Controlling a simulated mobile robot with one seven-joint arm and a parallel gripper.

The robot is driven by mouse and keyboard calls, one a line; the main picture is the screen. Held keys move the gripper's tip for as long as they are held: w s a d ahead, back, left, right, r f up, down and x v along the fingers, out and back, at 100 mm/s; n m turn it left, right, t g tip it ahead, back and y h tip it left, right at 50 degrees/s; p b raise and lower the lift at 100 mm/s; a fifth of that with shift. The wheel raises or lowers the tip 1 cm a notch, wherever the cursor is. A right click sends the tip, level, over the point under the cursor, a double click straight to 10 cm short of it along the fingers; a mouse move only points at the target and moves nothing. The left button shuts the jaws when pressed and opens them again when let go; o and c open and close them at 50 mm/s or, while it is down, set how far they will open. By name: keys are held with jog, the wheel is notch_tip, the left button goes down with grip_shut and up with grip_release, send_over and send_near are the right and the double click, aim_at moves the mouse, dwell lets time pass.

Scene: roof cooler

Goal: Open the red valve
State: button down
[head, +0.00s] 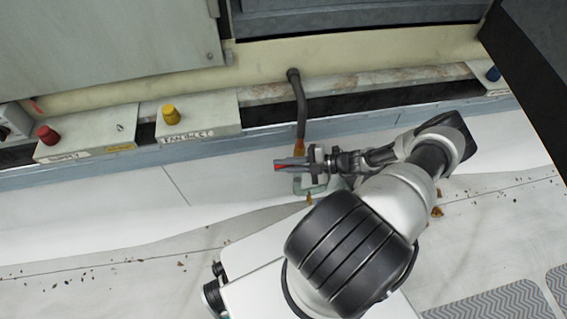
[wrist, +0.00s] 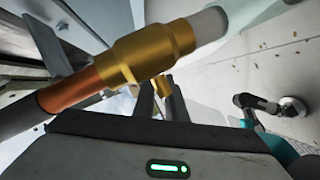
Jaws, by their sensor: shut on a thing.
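A dark pipe (head: 299,100) comes down from the unit to a copper-coloured end (head: 298,148). In the wrist view a brass valve body (wrist: 150,52) sits between the copper section (wrist: 70,93) and a grey pipe end. A short brass stem (wrist: 162,86) points from it toward my fingers. In the head view my gripper (head: 290,164) lies level beside the pipe's lower end, fingers pointing left. A red strip, the red valve's handle (head: 281,167), shows between the fingers, which are shut on it. Most of the handle is hidden by the fingers.
A box with a red knob (head: 47,135) and a box with a yellow knob (head: 170,114), labelled FAN INLET, stand along the ledge at left. A blue knob (head: 493,74) is at far right. Leaves and debris lie on the pale floor. A dark panel fills the upper right corner.

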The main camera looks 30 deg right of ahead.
jog(key=shift+f+g+h+p, duration=0.2)
jog(key=shift+g+h+p, duration=0.1)
jog(key=shift+h+p, duration=0.55)
jog(key=shift+d+f+n+h, duration=0.1)
jog(key=shift+f+n+h, duration=0.2)
jog(key=shift+f, duration=0.15)
jog(key=c, duration=1.8)
grip_release()
jog(key=p+v, duration=0.1)
jog(key=v, duration=1.6)
jog(key=shift+d+p, duration=0.3)
jog(key=shift+p, duration=0.1)
